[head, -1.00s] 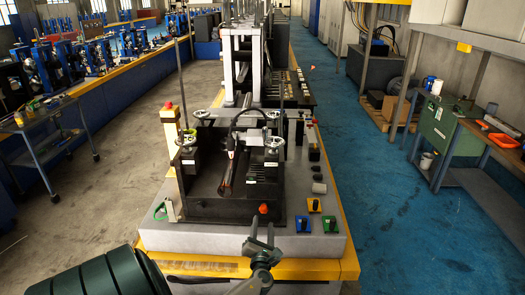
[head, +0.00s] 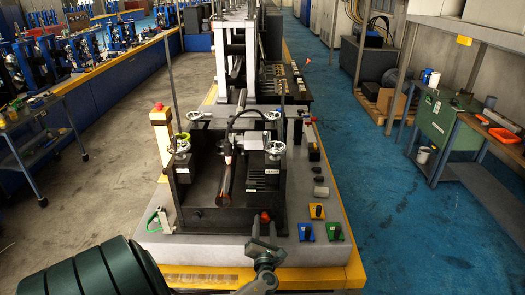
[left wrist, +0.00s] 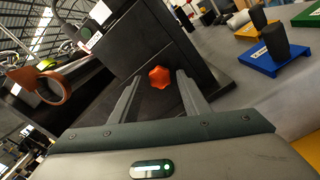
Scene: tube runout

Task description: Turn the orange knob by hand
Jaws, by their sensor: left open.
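The orange knob (head: 265,216) sits on the front face of the black machine block (head: 225,219). In the left wrist view the knob (left wrist: 159,77) is a lobed orange disc, showing between and beyond the two fingertips. My left gripper (head: 264,240) is just in front of and below the knob in the head view, its fingers pointing at it. In the left wrist view my left gripper (left wrist: 157,80) is open with nothing between its fingers. The fingers look apart from the knob, though contact is hard to judge. My right gripper does not show in either view.
Blue (head: 306,232), green (head: 335,231) and yellow (head: 316,211) plates with black knobs lie right of the block on the grey bench top. A green hook-like part (head: 153,218) is at the left. Handwheels (head: 275,149) stand above the block. The blue aisle on the right is clear.

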